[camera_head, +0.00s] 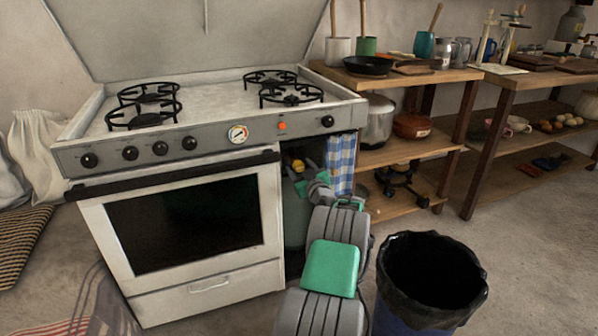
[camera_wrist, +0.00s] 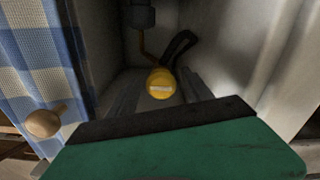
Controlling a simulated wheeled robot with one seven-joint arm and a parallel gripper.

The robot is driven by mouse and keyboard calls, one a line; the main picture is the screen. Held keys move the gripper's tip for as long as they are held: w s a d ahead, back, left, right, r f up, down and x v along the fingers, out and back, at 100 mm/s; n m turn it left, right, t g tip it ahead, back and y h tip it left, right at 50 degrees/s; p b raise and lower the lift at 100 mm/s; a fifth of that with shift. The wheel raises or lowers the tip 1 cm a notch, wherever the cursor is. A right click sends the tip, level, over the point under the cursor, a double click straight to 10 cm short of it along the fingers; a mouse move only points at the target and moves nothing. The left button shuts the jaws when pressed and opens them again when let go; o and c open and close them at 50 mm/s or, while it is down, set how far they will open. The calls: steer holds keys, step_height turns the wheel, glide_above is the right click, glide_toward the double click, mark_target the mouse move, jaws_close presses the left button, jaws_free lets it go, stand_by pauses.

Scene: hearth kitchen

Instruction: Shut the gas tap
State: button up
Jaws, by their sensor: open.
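The gas tap (camera_head: 298,165) is a small yellow knob in the shadowed gap right of the white stove. In the wrist view the yellow tap (camera_wrist: 160,83) faces me, with a pale mark across its face and a dark hose and thin pipe behind it. My gripper (camera_wrist: 160,98) is open, its two grey fingers on either side of the tap. I cannot tell whether they touch it. In the head view my gripper (camera_head: 309,180) reaches into the gap, partly hidden by my own arm. A green gas bottle (camera_head: 294,215) stands below the tap.
The white stove (camera_head: 200,297) borders the gap on the left. A blue checked cloth (camera_head: 341,163) hangs at the gap's right side. A black-lined bin (camera_head: 432,270) stands close right of my arm. Wooden shelves (camera_head: 390,152) stand behind it. Floor at the right is clear.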

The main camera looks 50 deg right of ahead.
steer(key=shift+c, duration=0.5)
jaws_close()
